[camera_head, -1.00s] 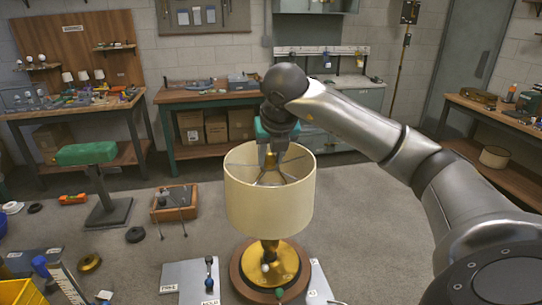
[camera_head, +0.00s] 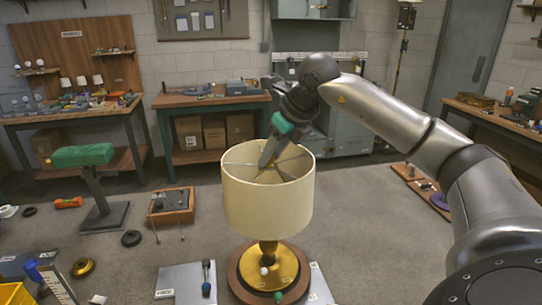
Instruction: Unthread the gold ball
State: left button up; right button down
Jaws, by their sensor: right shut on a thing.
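The table lamp has a cream drum shade (camera_head: 266,208), a brass body (camera_head: 268,249) and a round wooden base (camera_head: 236,278); it stands upright. My right gripper (camera_head: 267,160) reaches down at a slant into the open top of the shade, at the thin spokes (camera_head: 290,170). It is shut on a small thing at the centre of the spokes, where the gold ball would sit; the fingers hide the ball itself. My left gripper is not in view.
A green-topped stand (camera_head: 85,155) and a wooden tray (camera_head: 172,206) stand to the left. A grey plate (camera_head: 180,281) with a screwdriver (camera_head: 206,278) lies left of the lamp base. Workbenches line the back wall.

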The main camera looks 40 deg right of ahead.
jog(key=shift+n, duration=0.3)
jog(key=shift+d+r+n+y+p, duration=0.15)
jog(key=shift+n+y+p, duration=0.45)
jog(key=shift+n, duration=0.4)
jog(key=shift+w+d+n+g+y+p, duration=0.1)
jog(key=shift+n+g+y+p, duration=0.3)
jog(key=shift+n+y+p, duration=0.6)
jog(key=shift+n+p, duration=0.55)
jog(key=shift+n, duration=0.55)
jog(key=shift+d+g, duration=0.1)
jog(key=shift+g, duration=0.2)
